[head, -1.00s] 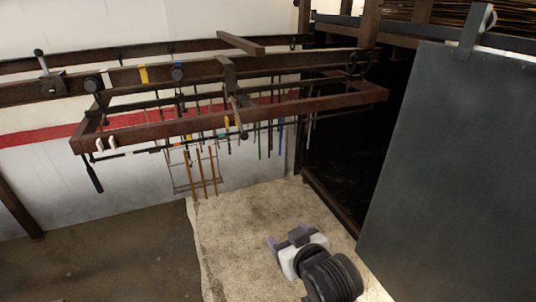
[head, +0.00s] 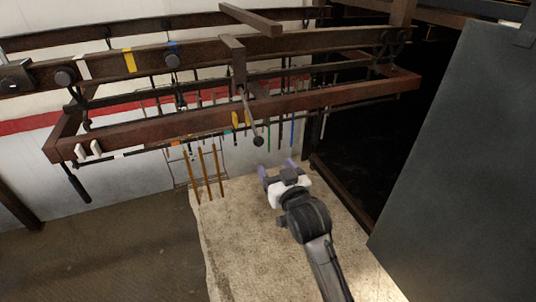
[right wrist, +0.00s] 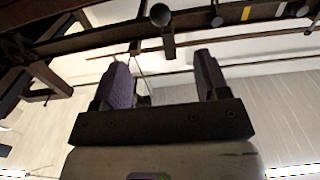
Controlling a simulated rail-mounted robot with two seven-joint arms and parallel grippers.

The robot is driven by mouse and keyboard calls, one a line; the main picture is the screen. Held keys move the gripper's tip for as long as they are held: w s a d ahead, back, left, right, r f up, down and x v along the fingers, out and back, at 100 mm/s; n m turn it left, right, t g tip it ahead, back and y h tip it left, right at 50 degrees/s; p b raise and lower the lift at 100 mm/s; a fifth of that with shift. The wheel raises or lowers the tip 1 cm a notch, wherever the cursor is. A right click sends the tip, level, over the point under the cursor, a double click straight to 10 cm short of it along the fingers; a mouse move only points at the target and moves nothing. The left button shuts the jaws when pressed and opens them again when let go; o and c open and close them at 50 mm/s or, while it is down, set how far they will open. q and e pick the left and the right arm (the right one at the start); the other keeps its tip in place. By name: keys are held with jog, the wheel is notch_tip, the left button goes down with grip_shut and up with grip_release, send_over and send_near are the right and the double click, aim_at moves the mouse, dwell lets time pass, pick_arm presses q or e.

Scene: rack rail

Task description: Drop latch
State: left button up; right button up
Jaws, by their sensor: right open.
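The latch is a thin metal lever (head: 249,115) with a dark ball knob (head: 258,141) at its lower end. It hangs at a slant from a short brown bracket on the rack's front rail (head: 180,124). My right gripper (head: 277,167) is open and empty, its purple-padded fingers just below and right of the knob in the head view, apart from it. In the right wrist view, my right gripper (right wrist: 158,65) shows its two fingers spread, with a dark ball knob (right wrist: 160,14) above the gap between them. My left gripper is not in view.
Several rods and tools hang from the rack behind the front rail. Three orange-brown rods (head: 205,172) stand left of my right gripper. A large dark grey panel (head: 455,150) stands at the right. A pale slab (head: 245,235) lies below, with free space above it.

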aim_at(260, 145)
jog(key=b+x, duration=0.4)
jog(key=x, duration=0.3)
jog(key=shift+w+a+f, duration=0.1)
jog(key=shift+w+f, duration=0.1)
jog(key=x, duration=0.3)
jog(key=shift+w+r+b, duration=0.15)
jog(key=shift+b, duration=0.15)
jog(key=shift+b+x, duration=0.3)
jog(key=shift+x, duration=0.85)
jog(key=shift+w, duration=0.15)
jog(key=shift+a, duration=0.1)
jog(key=c, duration=0.8)
jog(key=shift+c, duration=0.2)
